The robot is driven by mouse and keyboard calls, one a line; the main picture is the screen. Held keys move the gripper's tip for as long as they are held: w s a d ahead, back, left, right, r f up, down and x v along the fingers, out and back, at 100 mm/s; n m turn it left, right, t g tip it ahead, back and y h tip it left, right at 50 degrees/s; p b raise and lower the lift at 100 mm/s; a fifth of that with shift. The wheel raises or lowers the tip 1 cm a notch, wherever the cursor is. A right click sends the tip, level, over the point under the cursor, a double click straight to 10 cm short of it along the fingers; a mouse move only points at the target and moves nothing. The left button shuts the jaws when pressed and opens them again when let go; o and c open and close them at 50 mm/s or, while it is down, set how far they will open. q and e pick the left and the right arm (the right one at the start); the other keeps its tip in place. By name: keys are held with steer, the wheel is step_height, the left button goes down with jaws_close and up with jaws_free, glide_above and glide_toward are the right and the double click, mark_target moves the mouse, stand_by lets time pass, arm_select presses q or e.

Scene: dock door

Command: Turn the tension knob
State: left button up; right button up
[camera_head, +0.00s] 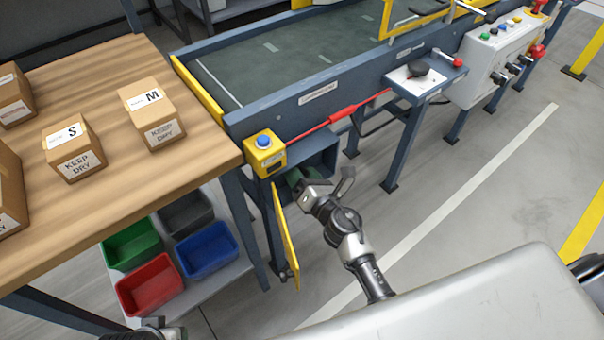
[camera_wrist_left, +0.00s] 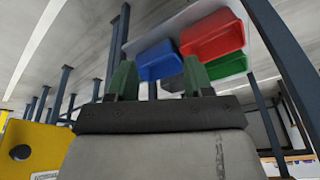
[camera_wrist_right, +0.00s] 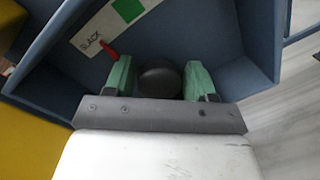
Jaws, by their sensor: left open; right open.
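The tension knob (camera_wrist_right: 160,80) is a round black knob inside a blue open-fronted box (camera_wrist_right: 245,30). A red pointer (camera_wrist_right: 108,50) shows to its upper left, near a white label (camera_wrist_right: 92,42) reading "SLACK" with a green patch. My right gripper (camera_wrist_right: 160,84) is open, its green fingers on either side of the knob, with a gap visible at the right finger. In the head view my right gripper (camera_head: 297,178) reaches into the box beneath the conveyor end; the knob is hidden there. My left gripper (camera_wrist_left: 160,82) is open and empty, above the bins.
A yellow door (camera_head: 285,235) hangs open left of my right gripper. A yellow box with a blue button (camera_head: 264,142) sits above the opening. A wooden table (camera_head: 110,95) with cartons stands left, with coloured bins (camera_head: 205,250) below.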

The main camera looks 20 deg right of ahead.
steer(key=shift+c, duration=0.3)
steer(key=c, duration=0.6)
